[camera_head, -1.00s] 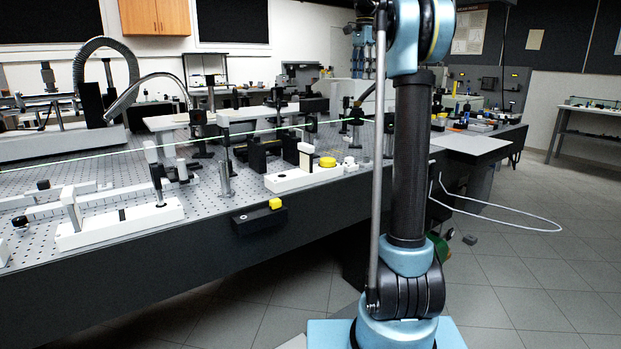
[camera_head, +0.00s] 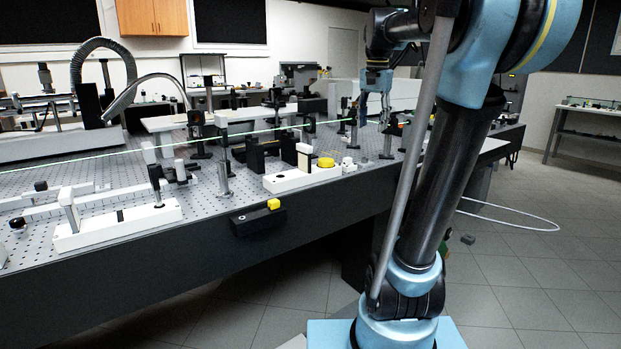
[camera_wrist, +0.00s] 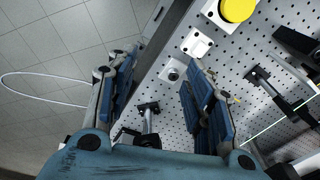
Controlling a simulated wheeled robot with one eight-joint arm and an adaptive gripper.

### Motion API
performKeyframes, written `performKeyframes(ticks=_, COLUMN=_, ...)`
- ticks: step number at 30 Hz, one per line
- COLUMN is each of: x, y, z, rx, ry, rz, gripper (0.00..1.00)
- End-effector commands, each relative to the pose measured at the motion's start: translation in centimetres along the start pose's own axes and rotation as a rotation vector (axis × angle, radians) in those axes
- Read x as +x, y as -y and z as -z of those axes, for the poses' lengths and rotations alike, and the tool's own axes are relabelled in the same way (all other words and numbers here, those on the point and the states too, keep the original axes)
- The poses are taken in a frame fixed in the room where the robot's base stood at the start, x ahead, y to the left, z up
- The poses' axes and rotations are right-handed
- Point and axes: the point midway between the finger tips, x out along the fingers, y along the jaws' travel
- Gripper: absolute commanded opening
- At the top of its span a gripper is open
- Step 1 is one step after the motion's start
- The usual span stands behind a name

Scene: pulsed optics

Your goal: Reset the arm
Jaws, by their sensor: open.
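My arm (camera_head: 440,190) leans up and to the right from its blue base in the head view. My gripper (camera_head: 374,115) hangs from the arm's far end, pointing down near the right part of the optical table (camera_head: 130,245). In the wrist view my gripper (camera_wrist: 164,62) has its two blue-padded fingers spread wide apart, with nothing held between them. Between and beyond the fingers are the table's edge and its perforated top.
A yellow round knob (camera_head: 326,162) sits on a white block; it also shows in the wrist view (camera_wrist: 238,9). A green beam (camera_head: 100,154) crosses above the table. Posts and mounts crowd the tabletop. A white cable loop (camera_head: 520,222) hangs over open floor at right.

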Motion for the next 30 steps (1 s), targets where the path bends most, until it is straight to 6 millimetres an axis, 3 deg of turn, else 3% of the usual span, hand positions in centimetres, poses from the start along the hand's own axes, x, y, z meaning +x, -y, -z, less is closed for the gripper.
performKeyframes(ticks=11, x=10.7, y=-6.7, z=-9.3, rx=-0.262, ry=-0.037, rz=0.019, gripper=0.47)
performKeyframes(ticks=21, x=22.1, y=-12.4, z=-17.1, rx=-0.496, ry=-0.075, rz=0.029, gripper=0.47)
performKeyframes(ticks=27, x=27.6, y=-14.8, z=-20.4, rx=-0.603, ry=-0.093, rz=0.030, gripper=0.47)
performKeyframes(ticks=30, x=29.1, y=-15.3, z=-21.4, rx=-0.632, ry=-0.097, rz=0.030, gripper=0.47)
